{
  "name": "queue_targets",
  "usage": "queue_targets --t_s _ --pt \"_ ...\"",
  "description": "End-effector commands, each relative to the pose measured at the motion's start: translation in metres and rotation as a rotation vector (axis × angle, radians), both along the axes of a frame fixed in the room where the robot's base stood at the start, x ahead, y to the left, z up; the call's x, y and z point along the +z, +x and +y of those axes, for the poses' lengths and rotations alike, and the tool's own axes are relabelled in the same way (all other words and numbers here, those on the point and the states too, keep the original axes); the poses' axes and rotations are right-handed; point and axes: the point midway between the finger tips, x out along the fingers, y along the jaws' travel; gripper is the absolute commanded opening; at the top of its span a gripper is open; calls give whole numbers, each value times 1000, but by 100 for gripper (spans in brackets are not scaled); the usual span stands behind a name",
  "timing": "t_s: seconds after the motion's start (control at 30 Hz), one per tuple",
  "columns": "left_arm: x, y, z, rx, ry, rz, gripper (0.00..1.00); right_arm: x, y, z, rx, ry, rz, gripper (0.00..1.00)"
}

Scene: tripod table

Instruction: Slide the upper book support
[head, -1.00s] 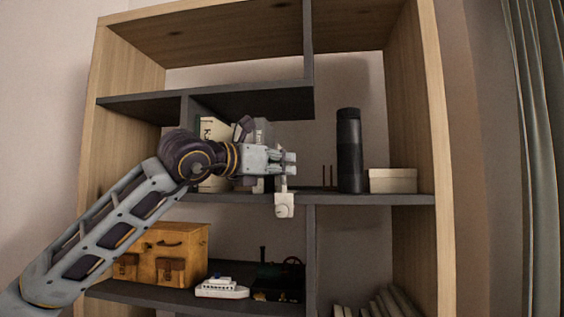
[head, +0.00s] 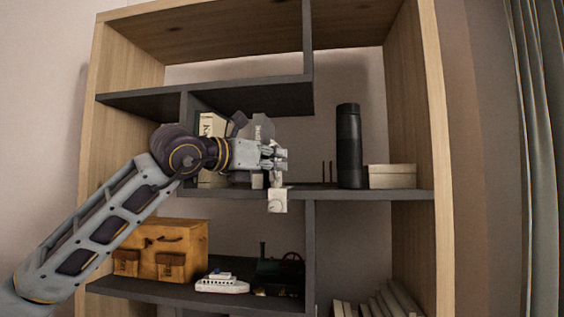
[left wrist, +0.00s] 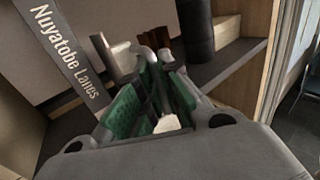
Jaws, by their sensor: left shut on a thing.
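The upper book support appears to be the pale piece (head: 277,201) at the front edge of the middle shelf, with a square block hanging below my left gripper. My left gripper (head: 280,158) is shut on its upper part, in front of the shelf. In the left wrist view, the green-padded fingers (left wrist: 150,100) close around a white part (left wrist: 167,124). A book with "Nuyatobe Lanes" on its spine (left wrist: 68,50) stands left of the fingers; books (head: 263,130) show behind the gripper in the head view. The gripper hides much of the support. My right gripper is out of view.
Two thin dark posts (head: 327,172), a black cylinder (head: 348,145) and a cream box (head: 392,176) stand to the right on the same shelf (head: 410,195). Below are a yellow case (head: 180,240), a toy boat (head: 221,284) and books (head: 385,302).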

Motion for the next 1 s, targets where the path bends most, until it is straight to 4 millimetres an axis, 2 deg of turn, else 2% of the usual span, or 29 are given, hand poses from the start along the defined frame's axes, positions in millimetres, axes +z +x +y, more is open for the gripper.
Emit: queue_targets --t_s 0.03,0.3,0.6,0.73,1.0 --pt "-1 4 13 8 -4 1 0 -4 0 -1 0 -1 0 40" --pt "0 13 68 10 -5 -1 0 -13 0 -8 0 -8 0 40" --pt "2 21 121 8 -5 -2 0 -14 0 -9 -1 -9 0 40" --pt "2 21 130 5 -4 -4 0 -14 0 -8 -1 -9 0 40" --pt "2 21 130 4 -4 -6 0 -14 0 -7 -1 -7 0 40"
